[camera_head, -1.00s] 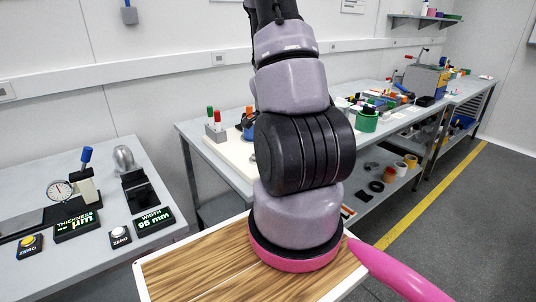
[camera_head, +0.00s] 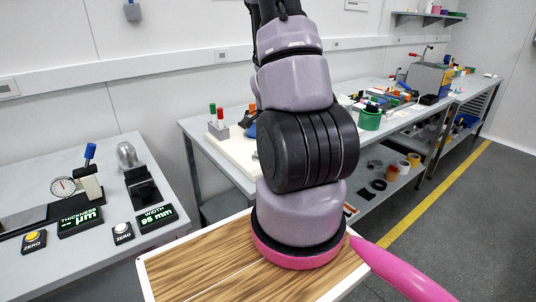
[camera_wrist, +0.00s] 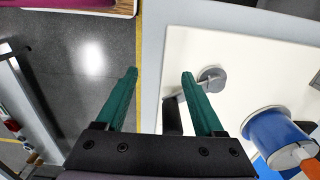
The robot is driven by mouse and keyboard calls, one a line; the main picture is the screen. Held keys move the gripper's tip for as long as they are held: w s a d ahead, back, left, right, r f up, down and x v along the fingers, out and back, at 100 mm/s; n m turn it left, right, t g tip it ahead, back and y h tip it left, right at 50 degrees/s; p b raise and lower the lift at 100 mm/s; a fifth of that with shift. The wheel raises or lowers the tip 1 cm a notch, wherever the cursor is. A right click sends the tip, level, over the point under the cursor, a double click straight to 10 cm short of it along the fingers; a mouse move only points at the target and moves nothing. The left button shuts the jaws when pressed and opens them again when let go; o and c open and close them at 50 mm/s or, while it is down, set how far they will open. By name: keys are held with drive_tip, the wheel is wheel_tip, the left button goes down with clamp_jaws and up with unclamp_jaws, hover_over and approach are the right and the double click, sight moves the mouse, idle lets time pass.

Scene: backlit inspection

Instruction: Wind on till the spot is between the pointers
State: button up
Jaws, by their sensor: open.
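In the wrist view my gripper (camera_wrist: 158,73) is open, with two teal fingers pointing away from the camera. A crank with a grey round hub (camera_wrist: 211,78) stands on a white panel (camera_wrist: 245,58). Its arm runs down-left to a black upright handle (camera_wrist: 172,115), which appears between the fingers, nearer the right one; I cannot tell whether they touch. A blue spool (camera_wrist: 277,132) stands to the right. In the head view the white panel (camera_head: 230,150) is partly behind my arm, and my gripper is hidden. I cannot make out the spot or the pointers.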

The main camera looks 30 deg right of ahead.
idle(0.3)
wheel_tip(320, 180, up, 8)
idle(0.7)
idle(0.4)
